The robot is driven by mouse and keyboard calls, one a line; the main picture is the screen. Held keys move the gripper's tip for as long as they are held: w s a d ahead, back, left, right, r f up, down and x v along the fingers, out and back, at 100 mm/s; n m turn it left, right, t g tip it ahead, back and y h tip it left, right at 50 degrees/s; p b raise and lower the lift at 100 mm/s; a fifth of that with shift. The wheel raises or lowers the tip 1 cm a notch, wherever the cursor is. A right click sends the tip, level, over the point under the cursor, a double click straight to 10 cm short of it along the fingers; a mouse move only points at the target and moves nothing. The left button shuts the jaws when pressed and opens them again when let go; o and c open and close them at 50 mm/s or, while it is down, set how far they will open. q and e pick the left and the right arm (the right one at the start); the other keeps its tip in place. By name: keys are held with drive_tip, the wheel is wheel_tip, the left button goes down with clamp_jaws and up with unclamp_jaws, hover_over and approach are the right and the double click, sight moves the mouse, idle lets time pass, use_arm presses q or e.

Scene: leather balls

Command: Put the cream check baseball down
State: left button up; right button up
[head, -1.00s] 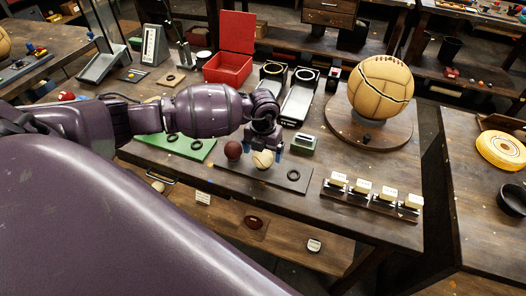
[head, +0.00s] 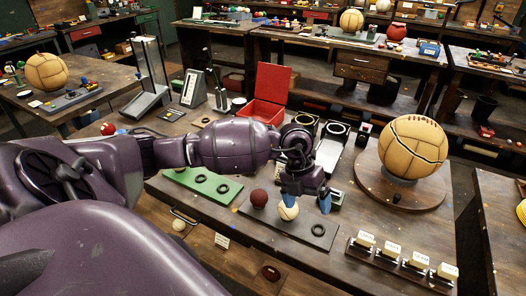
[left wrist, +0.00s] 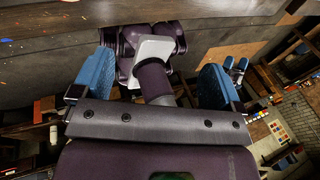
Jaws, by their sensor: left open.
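The cream check baseball (head: 288,212) rests on the dark grey mat (head: 299,232), between a dark red ball (head: 259,198) and an empty black ring (head: 318,230). Whether a ring lies under it is hidden. My left gripper (head: 306,200) is open and empty, its blue fingertips pointing down. One fingertip shows just above and partly in front of the ball's top; the other is to the right. In the left wrist view the open fingers (left wrist: 155,85) have no ball between them. My right gripper is not in view.
A green mat (head: 203,184) with black rings lies left of the grey mat. A large tan ball (head: 412,147) on a round wooden stand is at the right. Labelled blocks (head: 403,260) stand at the front right. A red open box (head: 265,112) is behind my arm.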

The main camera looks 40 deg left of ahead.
use_arm(q)
drive_tip(key=s+d+r+n+t+h, duration=0.1)
drive_tip(key=s+d+n+t+h, duration=0.35)
drive_tip(key=d+h, duration=0.8)
drive_tip(key=s+a+f+n+t+y, duration=0.1)
drive_tip(key=a+f+n+t+y, duration=0.2)
drive_tip(key=a+n+t+y, duration=0.55)
drive_tip(key=s+a+f+n+t+y, duration=0.1)
drive_tip(key=a+f+n+t+y, duration=0.25)
drive_tip(key=n, duration=0.95)
drive_tip(key=s+a+f+n+g+y, duration=0.3)
drive_tip(key=s+f+n, duration=0.4)
drive_tip(key=s+f, duration=0.3)
drive_tip(key=shift+s+f+g+y, duration=0.3)
drive_tip(key=shift+f+g+y, duration=0.3)
drive_tip(key=shift+y, duration=0.45)
